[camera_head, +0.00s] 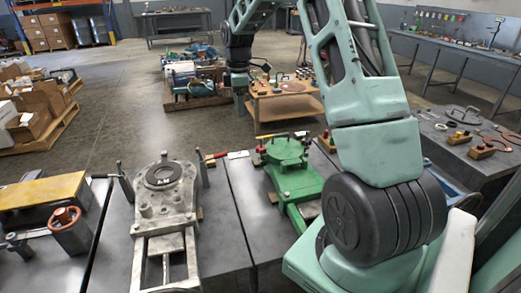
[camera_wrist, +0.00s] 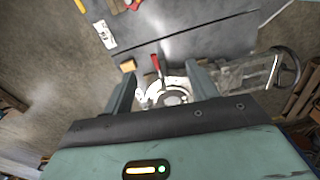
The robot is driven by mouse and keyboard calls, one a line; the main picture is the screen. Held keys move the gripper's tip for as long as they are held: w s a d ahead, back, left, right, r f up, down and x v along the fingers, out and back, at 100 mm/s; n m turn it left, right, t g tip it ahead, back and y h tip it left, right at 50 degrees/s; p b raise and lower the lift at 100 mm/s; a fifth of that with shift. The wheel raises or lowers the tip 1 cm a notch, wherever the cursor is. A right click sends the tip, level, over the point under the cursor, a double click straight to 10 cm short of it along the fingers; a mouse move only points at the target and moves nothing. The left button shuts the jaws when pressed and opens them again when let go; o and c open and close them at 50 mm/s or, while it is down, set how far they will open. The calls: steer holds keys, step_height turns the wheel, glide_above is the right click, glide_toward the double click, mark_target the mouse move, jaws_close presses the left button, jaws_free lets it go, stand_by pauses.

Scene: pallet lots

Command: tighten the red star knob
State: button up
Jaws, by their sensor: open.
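No knob shows a clear star shape. A red round handwheel (camera_head: 63,218) sits on a grey block at the left in the head view. Small red parts (camera_head: 261,149) show beside the green fixture (camera_head: 290,178); their shape is too small to tell. My gripper (camera_wrist: 163,88) is open, its two dark fingers apart with nothing held between them. Beyond the fingers, the wrist view shows a pale metal fixture (camera_wrist: 172,97) and a thin red handle (camera_wrist: 156,65). I cannot tell whether this handle belongs to the knob. Part of the fixture is hidden by my gripper body.
A grey metal fixture (camera_head: 163,205) with a dark ring stands on the dark table. A wooden-topped cart (camera_head: 284,107) and a pallet with blue machines (camera_head: 195,88) stand beyond. Boxes (camera_head: 35,105) are at the left. Open floor (camera_head: 120,115) lies between.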

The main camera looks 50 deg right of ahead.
glide_above(261, 147)
step_height(261, 147, down, 2)
steer(key=f, duration=1.7)
steer(key=shift+w+d+f, duration=0.1)
steer(key=shift+w, duration=0.1)
steer(key=shift+c, duration=0.4)
steer(key=c, duration=0.9)
